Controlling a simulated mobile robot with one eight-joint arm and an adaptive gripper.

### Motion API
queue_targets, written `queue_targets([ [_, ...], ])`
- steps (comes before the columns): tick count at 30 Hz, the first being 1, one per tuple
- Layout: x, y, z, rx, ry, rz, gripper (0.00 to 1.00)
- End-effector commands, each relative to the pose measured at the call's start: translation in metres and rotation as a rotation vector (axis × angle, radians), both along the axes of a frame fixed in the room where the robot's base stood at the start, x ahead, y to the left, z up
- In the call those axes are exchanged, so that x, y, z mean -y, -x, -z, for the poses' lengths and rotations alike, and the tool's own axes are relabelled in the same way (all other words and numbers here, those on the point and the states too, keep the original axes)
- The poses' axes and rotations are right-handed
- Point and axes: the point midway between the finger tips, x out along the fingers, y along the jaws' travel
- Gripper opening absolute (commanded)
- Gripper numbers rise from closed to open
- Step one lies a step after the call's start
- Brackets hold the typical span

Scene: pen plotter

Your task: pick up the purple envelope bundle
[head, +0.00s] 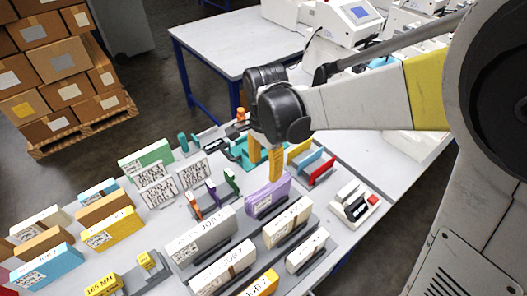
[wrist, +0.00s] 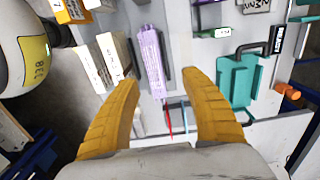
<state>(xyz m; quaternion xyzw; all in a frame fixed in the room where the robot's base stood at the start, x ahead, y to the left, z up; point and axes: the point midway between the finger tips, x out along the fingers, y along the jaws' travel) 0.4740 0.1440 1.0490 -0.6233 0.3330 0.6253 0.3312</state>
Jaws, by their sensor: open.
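The purple envelope bundle (head: 268,198) stands on edge on the table, with a white label at its left end. It also shows in the wrist view (wrist: 152,60), top edge toward me, reaching down between my two yellow fingertips. My gripper (head: 276,172) points down over the bundle and its fingers are open. In the wrist view my gripper (wrist: 160,80) has one finger on each side of the bundle's near end, with gaps visible. I cannot tell how far the fingertips are above it.
White and cream bundles (head: 286,222) stand in holders close to the purple one. Blue (head: 310,165) and red (head: 322,172) upright pieces stand behind it to the right. A teal tool (wrist: 236,82) lies to the right in the wrist view. Several more bundles fill the table's left side.

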Motion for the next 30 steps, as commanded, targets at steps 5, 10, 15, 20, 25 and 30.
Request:
queue_targets([
  [5,0.0,0.0,0.035,0.0,0.0,0.001,0.54],
  [10,0.001,0.0,0.048,0.001,-0.001,0.0,0.54],
  [15,0.004,0.002,0.063,0.001,-0.001,0.0,0.54],
  [20,0.008,0.004,0.09,0.001,-0.001,-0.002,0.54],
  [25,0.008,0.004,0.099,0.002,-0.001,-0.001,0.54],
  [30,0.008,0.004,0.098,0.002,-0.001,-0.001,0.46],
])
